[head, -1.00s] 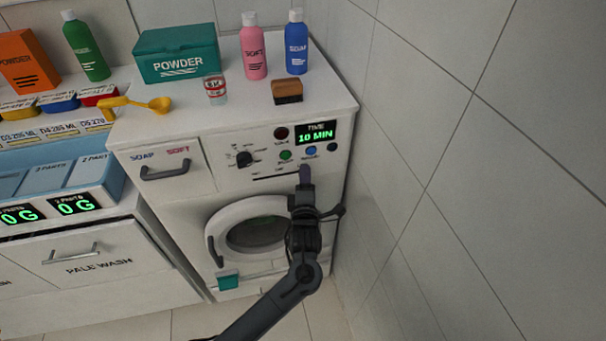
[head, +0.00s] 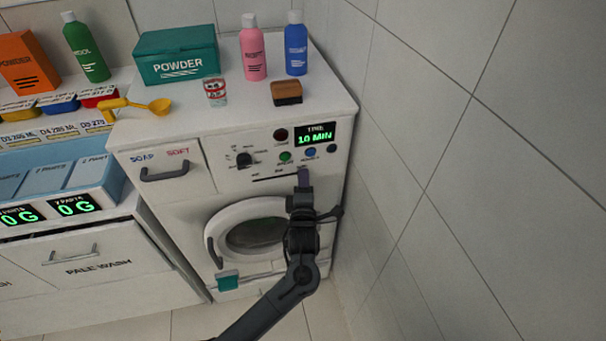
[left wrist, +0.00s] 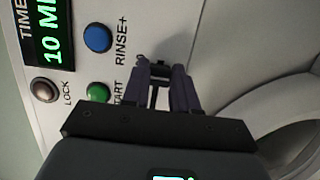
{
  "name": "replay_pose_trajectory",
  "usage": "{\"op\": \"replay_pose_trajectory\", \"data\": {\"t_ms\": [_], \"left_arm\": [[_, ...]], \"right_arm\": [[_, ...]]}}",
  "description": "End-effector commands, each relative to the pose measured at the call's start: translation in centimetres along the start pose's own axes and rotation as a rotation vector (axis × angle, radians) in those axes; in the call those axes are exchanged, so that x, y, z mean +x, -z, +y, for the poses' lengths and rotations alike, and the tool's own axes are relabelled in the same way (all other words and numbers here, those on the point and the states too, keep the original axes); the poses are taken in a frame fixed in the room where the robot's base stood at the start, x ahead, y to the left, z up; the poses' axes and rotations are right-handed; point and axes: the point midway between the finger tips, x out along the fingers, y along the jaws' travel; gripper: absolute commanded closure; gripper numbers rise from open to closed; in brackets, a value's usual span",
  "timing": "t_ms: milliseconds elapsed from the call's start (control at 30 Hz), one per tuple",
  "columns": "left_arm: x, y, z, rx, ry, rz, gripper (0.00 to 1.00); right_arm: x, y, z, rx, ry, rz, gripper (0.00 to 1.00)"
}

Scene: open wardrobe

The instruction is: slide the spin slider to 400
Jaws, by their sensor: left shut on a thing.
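The washing machine (head: 185,205) has a control panel whose spin slider slot (head: 268,178) shows as a dark line below the buttons. My left gripper (head: 304,174) is at the right end of this slot, up against the panel. In the left wrist view, my left gripper (left wrist: 160,75) is shut on a small dark knob, the spin slider (left wrist: 158,64), which is mostly hidden by the fingers. The fingers cover part of the slot and its marks. The scale numbers are too small to read. My right gripper is not in view.
A green button (head: 285,156), a blue button (head: 310,153) and a display (head: 317,134) reading 10 MIN are just above the fingers. The round door (head: 250,232) is below. A tiled wall (head: 440,150) stands close on the right. Bottles and a powder box (head: 178,55) stand on top.

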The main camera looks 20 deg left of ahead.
Motion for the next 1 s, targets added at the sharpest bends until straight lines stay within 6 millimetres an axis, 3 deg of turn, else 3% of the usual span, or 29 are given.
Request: {"op": "replay_pose_trajectory", "data": {"t_ms": [1000], "left_arm": [[-0.8, 3.1, 0.0, 0.000, 0.001, 0.003, 0.92]], "right_arm": [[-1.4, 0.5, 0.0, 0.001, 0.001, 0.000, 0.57]]}}
